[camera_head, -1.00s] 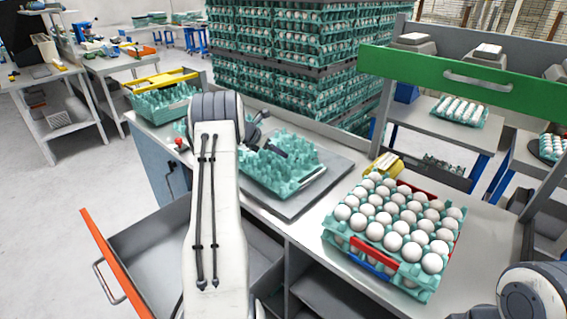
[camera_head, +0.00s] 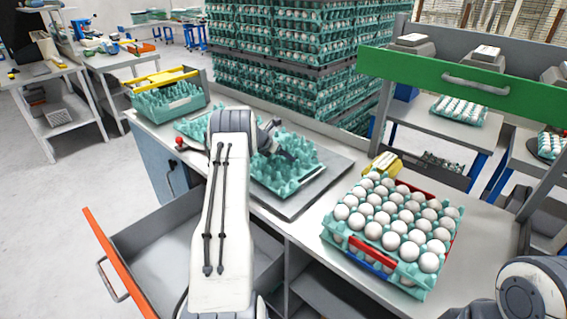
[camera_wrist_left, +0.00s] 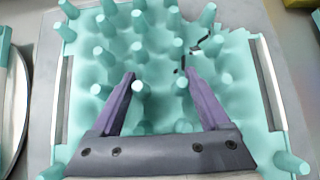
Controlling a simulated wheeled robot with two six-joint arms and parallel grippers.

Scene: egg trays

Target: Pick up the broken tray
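An empty teal egg tray (camera_head: 308,163) lies on a grey board on the workbench, partly hidden by my left arm. In the left wrist view the tray (camera_wrist_left: 100,70) fills most of the picture, with a jagged, dark-cracked break at its upper right edge. My left gripper (camera_head: 287,154) is over this tray. In the left wrist view its two purple fingers (camera_wrist_left: 159,78) are spread apart among the tray's posts, with nothing gripped between them. I cannot tell whether the fingers touch the tray. My right arm shows at the lower right corner, but its gripper is out of view.
A stack of egg-filled trays (camera_head: 348,251) stands to the right on the bench. The grey board (camera_head: 335,175) lies under the empty tray. An orange-fronted drawer (camera_head: 116,264) is pulled out at the left. A teal crate of trays (camera_head: 168,102) stands at the back left.

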